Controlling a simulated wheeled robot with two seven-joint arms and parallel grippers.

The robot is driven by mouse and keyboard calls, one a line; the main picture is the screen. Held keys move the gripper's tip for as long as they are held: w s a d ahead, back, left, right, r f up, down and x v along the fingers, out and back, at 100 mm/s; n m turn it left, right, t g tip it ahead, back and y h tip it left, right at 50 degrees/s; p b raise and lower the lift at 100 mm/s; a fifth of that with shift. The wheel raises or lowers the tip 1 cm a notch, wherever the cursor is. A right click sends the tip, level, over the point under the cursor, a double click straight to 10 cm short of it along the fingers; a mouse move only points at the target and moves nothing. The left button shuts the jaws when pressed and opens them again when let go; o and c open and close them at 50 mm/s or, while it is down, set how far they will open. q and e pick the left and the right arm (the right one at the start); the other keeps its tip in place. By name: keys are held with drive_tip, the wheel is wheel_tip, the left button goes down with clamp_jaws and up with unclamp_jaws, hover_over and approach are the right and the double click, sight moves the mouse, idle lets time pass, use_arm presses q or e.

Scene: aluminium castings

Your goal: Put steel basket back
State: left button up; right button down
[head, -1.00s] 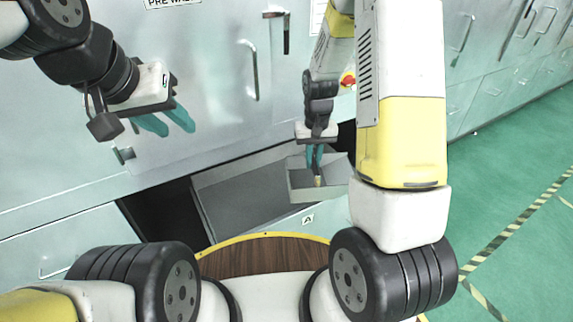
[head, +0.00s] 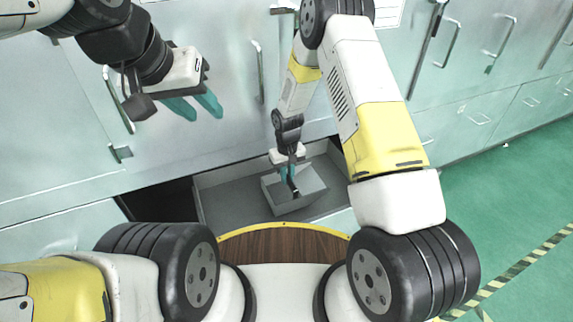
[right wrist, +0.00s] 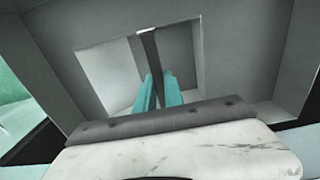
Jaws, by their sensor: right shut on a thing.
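The steel basket (head: 313,190) is a small grey open-topped box at the drawer, in front of the cabinets. My right gripper (head: 290,180) points down into it and is shut on its dark thin bar. In the right wrist view the teal fingers (right wrist: 157,92) close on this bar (right wrist: 150,55), with the basket's grey walls around them. The basket appears within the outline of the open grey drawer (head: 222,200); whether it touches the drawer floor I cannot tell. My left gripper (head: 194,107) is open and empty in front of the cabinet door, up and left of the drawer.
Pale cabinet doors (head: 60,130) with metal handles stand behind the drawer. A round brown wooden top with a yellow rim (head: 280,240) lies just in front of it. Green floor (head: 500,210) with striped tape is free at the right.

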sight(287, 195)
drive_tip(key=shift+f, duration=1.85)
drive_tip(key=shift+f, duration=0.15)
drive_tip(key=c, duration=1.5)
unclamp_jaws()
drive_tip(key=shift+o, duration=0.2)
